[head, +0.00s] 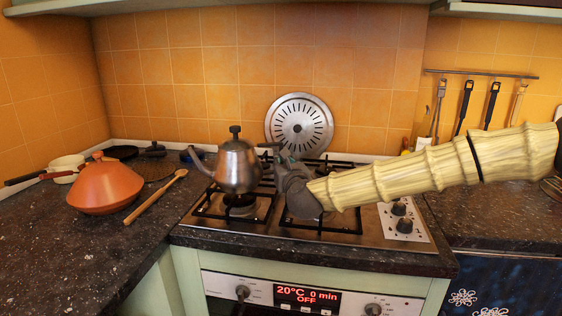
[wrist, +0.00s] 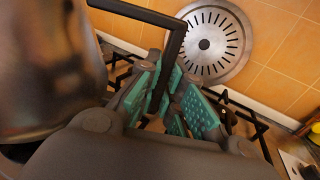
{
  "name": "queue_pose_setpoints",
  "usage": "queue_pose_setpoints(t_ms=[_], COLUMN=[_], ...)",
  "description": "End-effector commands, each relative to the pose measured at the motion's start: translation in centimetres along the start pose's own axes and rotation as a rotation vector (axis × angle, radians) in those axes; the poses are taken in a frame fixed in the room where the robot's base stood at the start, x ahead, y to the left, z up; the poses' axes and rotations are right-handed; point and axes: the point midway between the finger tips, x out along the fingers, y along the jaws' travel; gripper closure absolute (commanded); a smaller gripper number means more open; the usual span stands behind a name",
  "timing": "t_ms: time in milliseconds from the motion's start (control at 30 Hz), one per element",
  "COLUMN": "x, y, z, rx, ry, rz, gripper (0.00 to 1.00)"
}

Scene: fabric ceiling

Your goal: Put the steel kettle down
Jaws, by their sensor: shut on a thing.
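The steel kettle (head: 238,165) is upright over the left front burner of the gas hob (head: 370,228), its spout to the left and its black-knobbed lid on. I cannot tell whether its base touches the grate or hangs just above it. My gripper (head: 281,158) is at the kettle's right side, shut on its black handle. In the wrist view the handle (wrist: 177,45) runs down between the green finger pads of my gripper (wrist: 168,92). The kettle's body (wrist: 50,65) fills the left of that view, blurred.
An orange conical-lidded pot (head: 105,187) and a wooden spoon (head: 156,197) lie on the dark counter at left. A round slotted metal disc (head: 300,122) leans on the tiled wall behind the hob. Utensils hang from a rail (head: 482,73) at right. The right front grate looks bare.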

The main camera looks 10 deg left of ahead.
Motion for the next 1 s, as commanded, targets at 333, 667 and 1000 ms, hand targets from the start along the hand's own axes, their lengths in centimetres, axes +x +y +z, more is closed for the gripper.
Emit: queue_pose_setpoints(t_ms=[333, 667, 1000], x=[0.0, 0.0, 0.0], y=[0.0, 0.0, 0.0], z=[-0.8, -0.9, -1.4], rx=[0.002, 0.002, 0.001], ry=[-0.004, -0.004, -0.004], rz=[-0.001, -0.001, 0.000], gripper=[1.00, 1.00, 1.00])
